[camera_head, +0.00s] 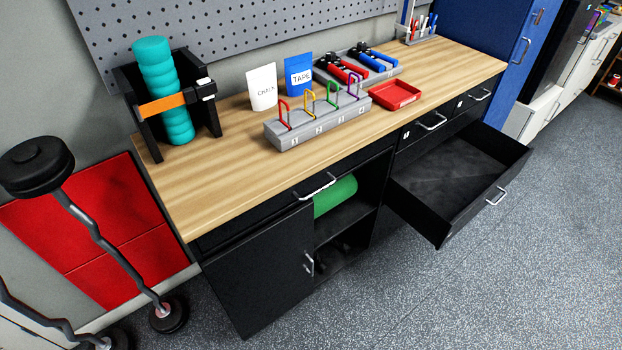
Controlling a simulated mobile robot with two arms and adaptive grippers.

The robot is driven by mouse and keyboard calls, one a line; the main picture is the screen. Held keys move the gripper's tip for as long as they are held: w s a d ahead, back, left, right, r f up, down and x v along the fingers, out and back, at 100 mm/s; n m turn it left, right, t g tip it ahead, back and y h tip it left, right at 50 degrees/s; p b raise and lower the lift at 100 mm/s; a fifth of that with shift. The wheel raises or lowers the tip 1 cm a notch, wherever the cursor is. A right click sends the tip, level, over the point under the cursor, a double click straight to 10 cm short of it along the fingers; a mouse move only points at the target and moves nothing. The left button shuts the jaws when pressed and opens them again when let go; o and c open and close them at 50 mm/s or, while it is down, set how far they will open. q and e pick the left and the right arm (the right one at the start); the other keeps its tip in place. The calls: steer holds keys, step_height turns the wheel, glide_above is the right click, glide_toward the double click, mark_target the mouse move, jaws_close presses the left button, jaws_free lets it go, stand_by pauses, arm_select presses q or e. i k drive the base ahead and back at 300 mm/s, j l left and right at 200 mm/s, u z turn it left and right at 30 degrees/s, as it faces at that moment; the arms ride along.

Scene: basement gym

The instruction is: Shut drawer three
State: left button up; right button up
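A black drawer (462,213) stands pulled far out of the right part of the workbench, below two small top drawers. Its inside looks empty, and its silver handle (496,196) is on the front panel. I cannot read a number on this drawer, so I cannot tell for sure that it is drawer three. The two small drawers above it, the left one (424,127) and the right one (474,98), look shut. Neither of my grippers is in view.
The cabinet's left door (258,275) borders an open compartment with a green roll (335,196). The wooden bench top (215,180) holds a numbered rack (318,122), a red tray (395,94) and a teal roller (163,90). Curl bars stand at left. The floor (480,290) before the drawer is clear.

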mark_target(441, 192)
steer(key=z, duration=1.3)
